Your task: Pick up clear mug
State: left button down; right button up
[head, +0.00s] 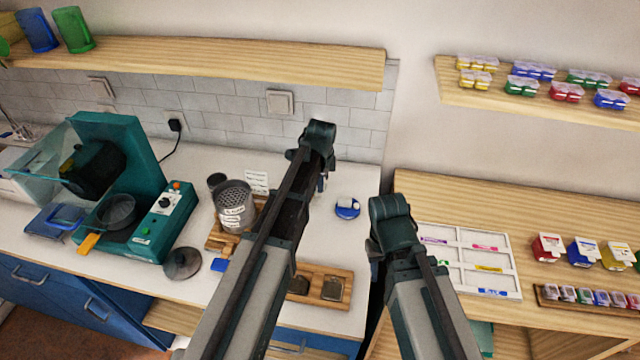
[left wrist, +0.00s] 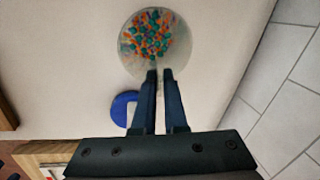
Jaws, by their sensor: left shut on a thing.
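The clear mug (left wrist: 133,64) shows from above in the left wrist view as a round, see-through vessel with many orange, green and blue beads in it. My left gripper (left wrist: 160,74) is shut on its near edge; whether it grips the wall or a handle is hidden. In the head view my left gripper (head: 323,181) hangs down over the white counter at the far end of the left arm, which hides the mug. My right arm reaches in at the lower middle; its fingers are hidden behind its wrist.
A blue round object (head: 347,208) lies on the counter (head: 345,240) near my left gripper. A metal perforated canister (head: 234,204) and a green machine (head: 125,190) stand to the left. A wooden tray (head: 335,286) is in front. Tiled wall rises behind.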

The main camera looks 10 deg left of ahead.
pick_arm(q)
jog(key=shift+r+p, duration=0.5)
jog(key=shift+r, duration=0.35)
jog(key=s, duration=1.6)
jog(key=shift+d+r+p, duration=0.25)
jog(key=shift+r+p, duration=0.1)
jog(key=shift+s, duration=0.15)
